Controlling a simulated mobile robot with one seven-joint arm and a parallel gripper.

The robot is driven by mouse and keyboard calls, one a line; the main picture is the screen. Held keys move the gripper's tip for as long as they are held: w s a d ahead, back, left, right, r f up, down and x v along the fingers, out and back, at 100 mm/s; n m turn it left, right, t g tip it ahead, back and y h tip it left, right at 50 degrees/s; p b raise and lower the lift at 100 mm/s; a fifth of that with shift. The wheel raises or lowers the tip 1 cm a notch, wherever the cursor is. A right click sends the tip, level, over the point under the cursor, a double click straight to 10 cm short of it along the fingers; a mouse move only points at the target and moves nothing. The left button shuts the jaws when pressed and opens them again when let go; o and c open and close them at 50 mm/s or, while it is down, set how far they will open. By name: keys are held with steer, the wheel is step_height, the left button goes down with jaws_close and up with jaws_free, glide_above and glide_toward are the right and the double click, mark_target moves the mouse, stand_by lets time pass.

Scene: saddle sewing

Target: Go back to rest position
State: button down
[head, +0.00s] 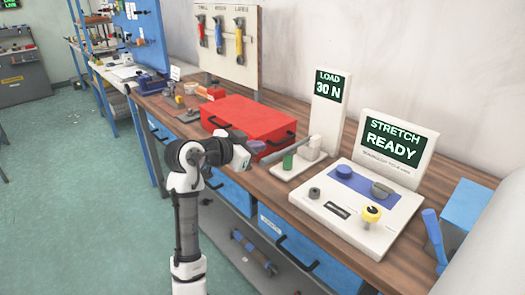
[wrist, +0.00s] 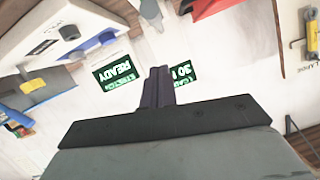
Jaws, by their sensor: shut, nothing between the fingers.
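My arm rises in front of the workbench (head: 190,111) and bends over its front edge in the head view. My gripper (head: 256,148) is at the arm's end, in front of the red case and left of the load device's lever. In the wrist view my gripper (wrist: 158,72) shows two dark fingers pressed together, with nothing between them. The fingers cover part of the view toward the two green screens, and the picture there is turned over.
The red case (head: 252,117) lies behind my gripper. A load device (head: 328,105) reads 30 N, and a stretch device (head: 396,150) reads READY. Blue drawers (head: 229,190) sit under the bench. A tool board (head: 228,45) stands behind. Floor at left is open.

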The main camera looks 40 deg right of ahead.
steer(key=v, duration=0.3)
steer(key=b+v, duration=0.1)
steer(key=v, duration=0.1)
steer(key=shift+a+f, duration=0.2)
steer(key=shift+a, duration=0.25)
